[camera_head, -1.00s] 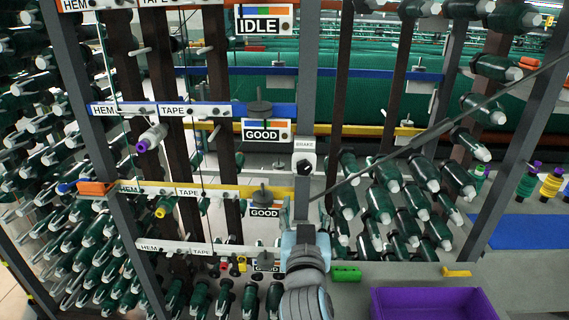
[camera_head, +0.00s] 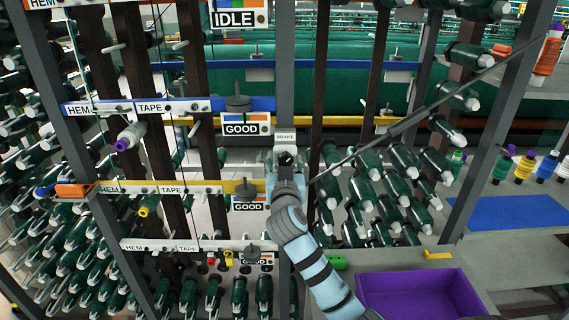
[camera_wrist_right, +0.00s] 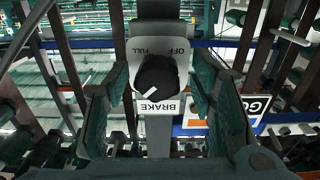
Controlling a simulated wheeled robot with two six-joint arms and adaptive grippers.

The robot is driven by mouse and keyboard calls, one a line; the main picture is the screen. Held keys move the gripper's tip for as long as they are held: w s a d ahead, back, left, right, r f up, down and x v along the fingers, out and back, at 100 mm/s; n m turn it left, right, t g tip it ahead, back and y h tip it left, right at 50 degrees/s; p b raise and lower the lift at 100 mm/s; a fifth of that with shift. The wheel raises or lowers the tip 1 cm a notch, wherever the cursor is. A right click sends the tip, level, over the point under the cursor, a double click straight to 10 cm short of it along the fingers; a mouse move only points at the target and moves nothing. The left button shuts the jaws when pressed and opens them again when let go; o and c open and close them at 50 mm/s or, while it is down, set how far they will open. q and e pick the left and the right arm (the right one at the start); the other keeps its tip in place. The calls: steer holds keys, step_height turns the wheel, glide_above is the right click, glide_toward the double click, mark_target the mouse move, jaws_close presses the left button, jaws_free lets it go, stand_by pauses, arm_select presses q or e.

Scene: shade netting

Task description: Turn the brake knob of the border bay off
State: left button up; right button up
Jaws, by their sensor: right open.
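The brake box (camera_head: 285,138), a pale box labelled BRAKE, is on the grey upright post in the middle of the head view. My right gripper (camera_head: 284,164) is in front of it and hides most of the knob there. In the right wrist view the black round brake knob (camera_wrist_right: 158,75) sits on the white plate (camera_wrist_right: 171,104), whose words OFF, FULL and BRAKE appear upside down. The knob's white mark points to the lower left in that view. My open right fingers lie on either side of the knob, with visible gaps. My left gripper is out of view.
A GOOD sign (camera_head: 247,124) hangs left of the post, with an IDLE sign (camera_head: 238,14) above. A thin dark bar (camera_head: 405,124) slants across the right. Green bobbins (camera_head: 375,200) crowd the right side. A purple tray (camera_head: 420,293) sits lower right.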

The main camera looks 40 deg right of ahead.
steer(key=shift+s+r, duration=0.1)
steer(key=shift+s, duration=0.2)
steer(key=c, duration=0.3)
steer(key=shift+w, duration=0.1)
steer(key=c, duration=0.8)
steer(key=shift+c, duration=0.2)
